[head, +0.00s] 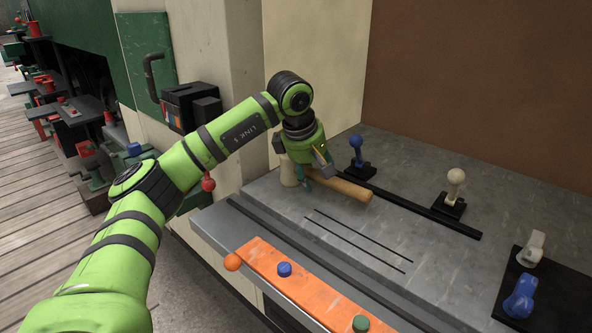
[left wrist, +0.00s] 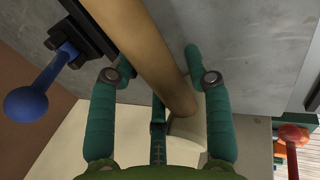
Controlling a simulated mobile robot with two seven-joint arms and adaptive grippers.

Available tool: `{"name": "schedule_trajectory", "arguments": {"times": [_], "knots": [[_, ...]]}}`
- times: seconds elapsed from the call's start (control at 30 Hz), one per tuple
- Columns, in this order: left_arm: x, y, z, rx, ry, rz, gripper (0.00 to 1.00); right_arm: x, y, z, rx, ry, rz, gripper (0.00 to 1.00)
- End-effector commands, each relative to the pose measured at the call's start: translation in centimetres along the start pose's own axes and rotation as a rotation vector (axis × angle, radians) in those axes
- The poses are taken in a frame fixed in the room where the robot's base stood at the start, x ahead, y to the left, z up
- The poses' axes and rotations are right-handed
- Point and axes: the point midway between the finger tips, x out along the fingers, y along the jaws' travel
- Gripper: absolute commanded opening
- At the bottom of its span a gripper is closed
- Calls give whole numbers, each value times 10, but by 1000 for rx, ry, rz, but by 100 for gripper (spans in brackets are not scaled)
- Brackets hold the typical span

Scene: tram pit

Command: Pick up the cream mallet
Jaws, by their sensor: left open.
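The cream mallet lies on the grey worktop. Its cream head (head: 288,172) is at the left and its tan wooden handle (head: 350,188) points right. My left gripper (head: 317,172) is at the handle close to the head, with the arm partly hiding the mallet. In the left wrist view the open fingers of the left gripper (left wrist: 158,60) stand on either side of the handle (left wrist: 150,45), with gaps between. The cream head (left wrist: 187,130) shows below, near the palm. My right gripper is not in view.
An orange strip with buttons (head: 300,275) runs along the front edge. A black plate with handles is at right. The worktop's middle is clear.

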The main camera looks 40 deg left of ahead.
Motion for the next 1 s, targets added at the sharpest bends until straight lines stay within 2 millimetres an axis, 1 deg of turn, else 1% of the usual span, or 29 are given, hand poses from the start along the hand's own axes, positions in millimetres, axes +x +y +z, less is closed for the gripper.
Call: {"name": "schedule_trajectory", "arguments": {"times": [0.1, 0.13, 0.17, 0.2, 0.23, 0.27, 0.67, 0.77, 0.83, 0.97, 1.0], "knots": [[0, 0, 0, 0, 0, 0, 50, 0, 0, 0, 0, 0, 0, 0], [0, 0, 0, 0, 0, 0, 46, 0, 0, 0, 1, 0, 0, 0], [0, 0, 0, 0, 0, 0, 34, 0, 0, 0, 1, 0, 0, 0], [0, 0, 0, 0, 0, 0, 18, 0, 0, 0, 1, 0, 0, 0], [0, 0, 0, 0, 0, 0, 6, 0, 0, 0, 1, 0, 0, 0], [0, 0, 0, 0, 0, 0, 0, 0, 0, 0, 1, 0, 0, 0], [-5, 2, 0, -1, 1, 4, 0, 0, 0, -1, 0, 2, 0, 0], [-12, 6, 0, -1, 0, 7, 0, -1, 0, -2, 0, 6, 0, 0], [-21, 9, 0, -1, 0, 7, 0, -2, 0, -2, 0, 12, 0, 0], [-45, 20, 0, 0, 0, 10, 0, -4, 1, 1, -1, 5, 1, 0], [-48, 16, 11, 6, -1, 8, 0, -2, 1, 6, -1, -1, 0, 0]]}}
